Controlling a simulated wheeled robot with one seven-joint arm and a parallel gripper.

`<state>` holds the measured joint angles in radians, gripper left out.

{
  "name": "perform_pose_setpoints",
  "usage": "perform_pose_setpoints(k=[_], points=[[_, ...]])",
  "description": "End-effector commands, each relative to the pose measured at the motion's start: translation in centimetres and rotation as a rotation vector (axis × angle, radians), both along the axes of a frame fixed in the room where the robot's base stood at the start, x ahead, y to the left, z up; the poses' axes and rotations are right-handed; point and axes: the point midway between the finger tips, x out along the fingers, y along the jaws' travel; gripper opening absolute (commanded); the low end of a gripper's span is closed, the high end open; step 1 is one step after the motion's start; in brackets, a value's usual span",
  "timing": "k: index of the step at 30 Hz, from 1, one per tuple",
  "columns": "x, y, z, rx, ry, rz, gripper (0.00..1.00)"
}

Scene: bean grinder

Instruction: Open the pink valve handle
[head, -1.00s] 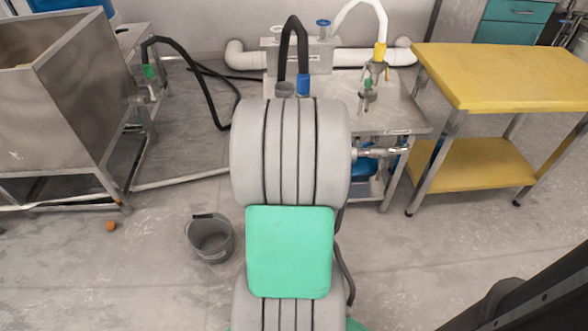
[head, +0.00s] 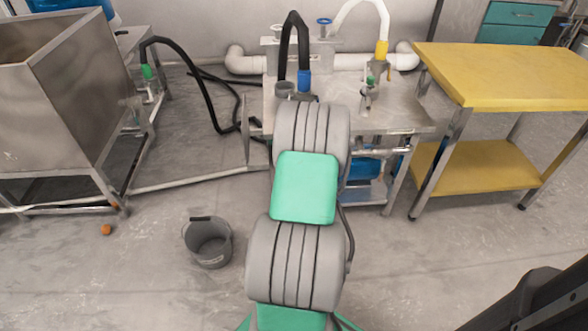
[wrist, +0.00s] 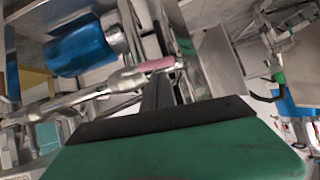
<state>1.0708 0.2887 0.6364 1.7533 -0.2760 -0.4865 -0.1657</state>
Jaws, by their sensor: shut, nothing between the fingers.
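The pink valve handle (wrist: 158,64) shows in the wrist view above the middle, at the end of a metal pipe fitting. My gripper (wrist: 158,88) shows there as a dark narrow finger shape rising from a black bar and a green body. It is shut and empty. Its tip overlaps the right end of the pink handle in the picture; I cannot tell whether they touch. In the head view my arm covers the middle of the scene, and neither the pink handle nor my fingers can be made out.
A metal table (head: 408,118) with hoses stands behind my arm. A blue cylinder (wrist: 80,48) is near the handle. A yellow table (head: 505,75) stands right, a steel tank (head: 75,90) left. A grey bucket (head: 209,242) and orange ball (head: 106,229) are on the floor.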

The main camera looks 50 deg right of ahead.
Motion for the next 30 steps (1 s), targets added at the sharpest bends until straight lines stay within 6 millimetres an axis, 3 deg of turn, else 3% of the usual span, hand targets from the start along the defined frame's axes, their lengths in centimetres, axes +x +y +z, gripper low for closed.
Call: perform_pose_setpoints(k=[12,18,30], points=[[0.2,0.0,-0.7,0.0,0.0,0.0,0.0],[0.7,0.2,-2.8,0.001,-0.001,0.002,0.0],[0.7,0.6,-2.1,0.006,0.003,0.005,0.0]])
